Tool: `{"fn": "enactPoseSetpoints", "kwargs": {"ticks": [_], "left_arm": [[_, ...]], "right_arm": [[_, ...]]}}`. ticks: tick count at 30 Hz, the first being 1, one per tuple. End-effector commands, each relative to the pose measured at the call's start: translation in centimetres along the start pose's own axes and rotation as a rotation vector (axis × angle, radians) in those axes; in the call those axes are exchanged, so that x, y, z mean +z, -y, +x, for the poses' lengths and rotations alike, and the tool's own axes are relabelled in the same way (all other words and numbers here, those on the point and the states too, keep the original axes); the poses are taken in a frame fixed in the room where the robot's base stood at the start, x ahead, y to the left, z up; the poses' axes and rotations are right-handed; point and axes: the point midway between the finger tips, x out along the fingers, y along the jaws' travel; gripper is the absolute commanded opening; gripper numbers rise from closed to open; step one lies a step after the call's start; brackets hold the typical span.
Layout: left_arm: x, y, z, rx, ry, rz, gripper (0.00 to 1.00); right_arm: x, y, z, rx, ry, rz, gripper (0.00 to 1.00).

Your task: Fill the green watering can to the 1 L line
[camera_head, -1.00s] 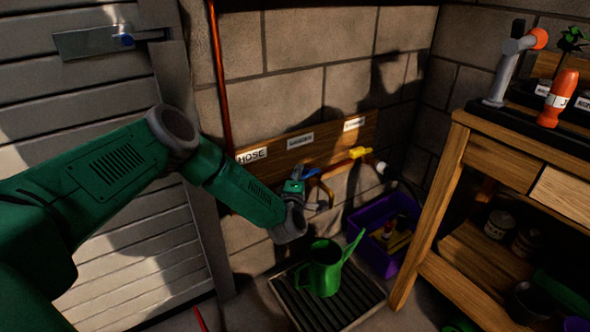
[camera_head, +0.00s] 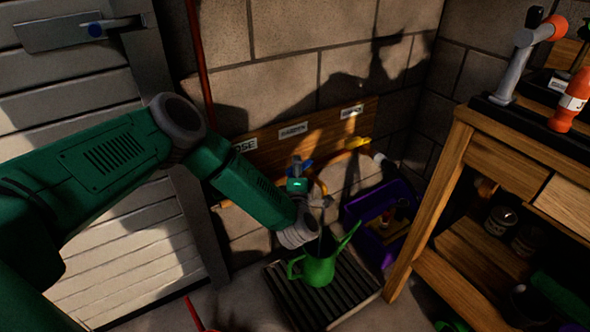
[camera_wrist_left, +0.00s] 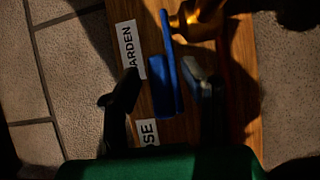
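The green watering can (camera_head: 318,268) stands upright on a dark slatted grate (camera_head: 345,300) on the floor. Its inside, any water level and the 1 L line cannot be made out. My left gripper (camera_head: 298,168) is at the wall taps, above the can. In the left wrist view, the gripper's two dark fingers (camera_wrist_left: 165,98) are apart, with a blue lever (camera_wrist_left: 165,85) between them and gaps visible. A brass tap part (camera_wrist_left: 195,20) is beside the lever. The blue lever shows small in the head view (camera_head: 308,165). My right gripper is not in view.
A wooden board (camera_head: 275,152) on the wall carries labels, including HOSE and GARDEN, and a yellow handle (camera_head: 358,143). A purple crate (camera_head: 370,205) stands right of the can. A wooden workbench (camera_head: 455,165) closes off the right side. A red pipe (camera_head: 200,60) runs down the wall.

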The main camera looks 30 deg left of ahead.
Motion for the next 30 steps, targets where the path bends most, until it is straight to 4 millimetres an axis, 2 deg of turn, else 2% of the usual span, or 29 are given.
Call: {"fn": "enactPoseSetpoints", "kwargs": {"ticks": [5,8,21,25,30], "left_arm": [[-0.3,0.2,-0.1,-0.002,-0.003,0.000,0.37],[-0.2,0.2,-1.1,-0.004,-0.003,0.001,0.37],[0.2,0.2,-9.8,-0.004,0.002,0.002,0.37],[0.2,0.3,-11.3,-0.004,0.002,0.002,0.37],[0.2,0.2,-12.0,-0.002,0.000,0.001,0.37]], "right_arm": [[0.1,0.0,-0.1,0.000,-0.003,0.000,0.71],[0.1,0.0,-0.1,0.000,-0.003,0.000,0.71],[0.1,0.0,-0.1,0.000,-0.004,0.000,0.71],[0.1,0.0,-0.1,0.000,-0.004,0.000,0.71],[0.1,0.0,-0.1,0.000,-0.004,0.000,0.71]]}}
